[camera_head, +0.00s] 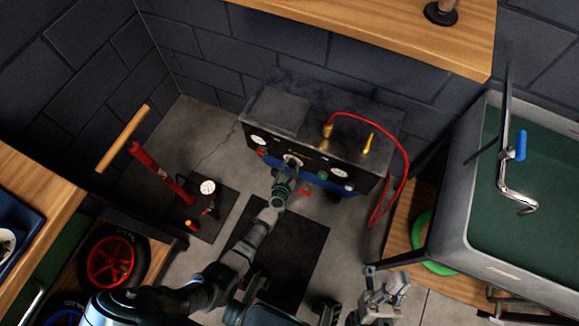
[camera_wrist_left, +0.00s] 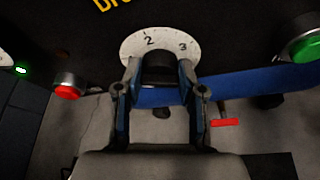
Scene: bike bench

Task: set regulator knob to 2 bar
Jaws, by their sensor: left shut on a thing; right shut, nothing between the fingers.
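The regulator knob (camera_wrist_left: 158,64) is a dark round knob in front of a white dial plate (camera_wrist_left: 133,46) with the numbers 2 and 3 readable. My left gripper (camera_wrist_left: 158,76) has its two fingers closed on either side of the knob. No pointer mark on the knob can be made out, so its setting cannot be told. In the head view my left gripper (camera_head: 291,166) reaches the front panel of the black compressor box (camera_head: 315,146). My right gripper (camera_head: 385,291) is shut and empty at the lower right, away from the box.
A red button (camera_wrist_left: 68,92) and a green button (camera_wrist_left: 303,48) flank the dial. A red hose (camera_head: 404,160) loops off the box's right side. A floor pump (camera_head: 160,172) stands left. A grey sink (camera_head: 470,220) is at right, a wooden shelf (camera_head: 380,32) above.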

